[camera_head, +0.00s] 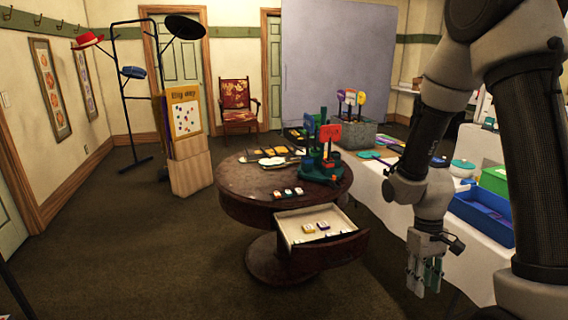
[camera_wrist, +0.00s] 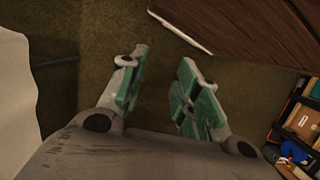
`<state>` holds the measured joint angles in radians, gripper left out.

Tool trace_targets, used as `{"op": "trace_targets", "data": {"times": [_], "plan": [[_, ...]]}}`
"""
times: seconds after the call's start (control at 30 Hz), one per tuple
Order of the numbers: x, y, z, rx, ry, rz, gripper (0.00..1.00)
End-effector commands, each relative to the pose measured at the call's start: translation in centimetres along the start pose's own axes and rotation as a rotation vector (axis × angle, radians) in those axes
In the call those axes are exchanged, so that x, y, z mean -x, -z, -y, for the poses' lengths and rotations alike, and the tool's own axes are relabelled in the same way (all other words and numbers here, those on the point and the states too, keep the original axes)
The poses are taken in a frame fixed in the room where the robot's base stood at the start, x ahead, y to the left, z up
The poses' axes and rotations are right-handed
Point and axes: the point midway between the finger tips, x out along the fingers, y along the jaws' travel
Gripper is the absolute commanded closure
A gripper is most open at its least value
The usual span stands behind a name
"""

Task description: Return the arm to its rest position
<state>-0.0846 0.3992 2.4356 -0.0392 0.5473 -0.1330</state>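My gripper (camera_head: 424,276) hangs from my arm at the right of the head view, pointing down. It is beside the white-covered table and to the right of the round table's open drawer. In the wrist view my gripper (camera_wrist: 158,95) shows two green-padded fingers standing apart with only carpet between them. It is open and holds nothing. My arm is bent, with its upper links at the right edge of the head view.
A round wooden table (camera_head: 240,190) has an open drawer (camera_head: 305,228) holding small items. A white-covered table (camera_head: 385,208) with a blue bin (camera_head: 484,216) stands at the right. A sign stand (camera_head: 190,170) and a hat rack (camera_head: 118,75) are at left. The left carpet is clear.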

Motion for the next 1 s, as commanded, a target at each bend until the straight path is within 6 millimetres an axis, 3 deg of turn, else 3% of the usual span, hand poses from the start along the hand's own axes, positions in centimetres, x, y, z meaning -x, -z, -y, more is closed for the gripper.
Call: {"op": "trace_targets", "data": {"times": [0.03, 0.2, 0.4, 0.5, 0.73, 1.0], "plan": [[2.5, -1.3, 0.0, -0.038, 0.000, -0.009, 0.68], [9.2, -6.6, 0.5, -0.154, 0.009, -0.032, 0.68], [15.3, -11.8, 1.1, -0.213, 0.011, -0.162, 0.68], [17.8, -13.4, 1.2, -0.226, 0.003, -0.286, 0.68], [22.4, -15.9, 1.2, -0.246, -0.024, -0.538, 0.68], [23.8, -16.9, 1.2, -0.257, -0.035, -0.617, 0.68]]}}
